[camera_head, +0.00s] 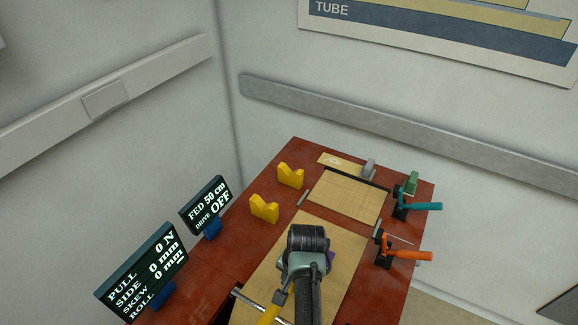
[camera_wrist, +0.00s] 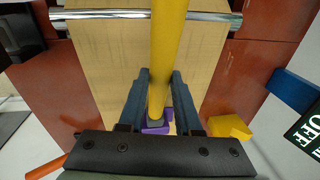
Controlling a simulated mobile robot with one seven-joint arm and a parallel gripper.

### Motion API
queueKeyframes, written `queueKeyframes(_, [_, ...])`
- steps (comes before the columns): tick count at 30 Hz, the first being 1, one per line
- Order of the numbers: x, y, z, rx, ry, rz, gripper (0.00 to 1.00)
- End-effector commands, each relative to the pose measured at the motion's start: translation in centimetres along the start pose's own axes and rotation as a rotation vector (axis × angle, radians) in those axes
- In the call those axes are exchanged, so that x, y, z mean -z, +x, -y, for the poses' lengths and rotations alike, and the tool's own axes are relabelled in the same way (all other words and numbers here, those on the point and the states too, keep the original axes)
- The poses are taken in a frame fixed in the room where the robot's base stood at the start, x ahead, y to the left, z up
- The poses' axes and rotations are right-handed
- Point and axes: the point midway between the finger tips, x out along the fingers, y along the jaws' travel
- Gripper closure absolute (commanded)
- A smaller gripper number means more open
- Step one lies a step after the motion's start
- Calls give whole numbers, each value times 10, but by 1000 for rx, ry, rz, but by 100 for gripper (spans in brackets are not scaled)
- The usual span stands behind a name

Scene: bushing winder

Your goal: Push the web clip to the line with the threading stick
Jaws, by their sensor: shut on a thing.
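The yellow threading stick (camera_wrist: 166,50) is between the two dark blue fingers of my gripper (camera_wrist: 159,78), which is shut on it. Part of the stick (camera_head: 268,314) also shows low in the head view. The purple web clip (camera_wrist: 156,128) shows in the wrist view near the stick, partly hidden by it and by my gripper; I cannot tell if they touch. In the head view only a purple edge (camera_head: 331,257) shows beside my arm, which hides the fingers. The tan web (camera_head: 340,245) lies on the red-brown table. A dark crossbar (camera_head: 357,178) spans the far web.
A metal roller (camera_head: 260,303) crosses the near web. Two yellow V-shaped holders (camera_head: 290,176) stand to the left. Teal (camera_head: 424,206) and orange (camera_head: 408,255) handles stand at the right edge. Two displays (camera_head: 143,272) at left read PULL 0 N, FED 50 cm and DRIVE OFF.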

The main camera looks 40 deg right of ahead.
Motion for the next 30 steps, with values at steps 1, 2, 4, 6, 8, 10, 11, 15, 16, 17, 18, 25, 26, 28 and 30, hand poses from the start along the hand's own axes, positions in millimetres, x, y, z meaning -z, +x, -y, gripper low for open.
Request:
queueKeyframes(1, [4,0,0,2,3,-5,100])
queueKeyframes(2, [6,0,0,2,3,-5,100])
queueKeyframes(4, [9,0,0,2,3,-5,100])
queueKeyframes(6, [12,1,1,2,3,-5,100])
queueKeyframes(8, [14,1,1,2,2,-5,100])
queueKeyframes(10, [18,1,1,3,2,-5,100])
queueKeyframes(11, [19,1,1,3,2,-5,100])
queueKeyframes(15, [25,2,2,2,2,-3,100])
queueKeyframes(16, [26,2,2,2,2,-4,100])
queueKeyframes(17, [28,2,2,3,2,-4,100])
queueKeyframes(18, [30,2,2,3,2,-4,100])
queueKeyframes(25, [40,3,2,2,1,-5,100])
queueKeyframes(26, [42,3,2,2,1,-5,100])
queueKeyframes(28, [45,3,3,3,2,-5,100])
queueKeyframes(30, [48,3,3,3,2,-5,100])
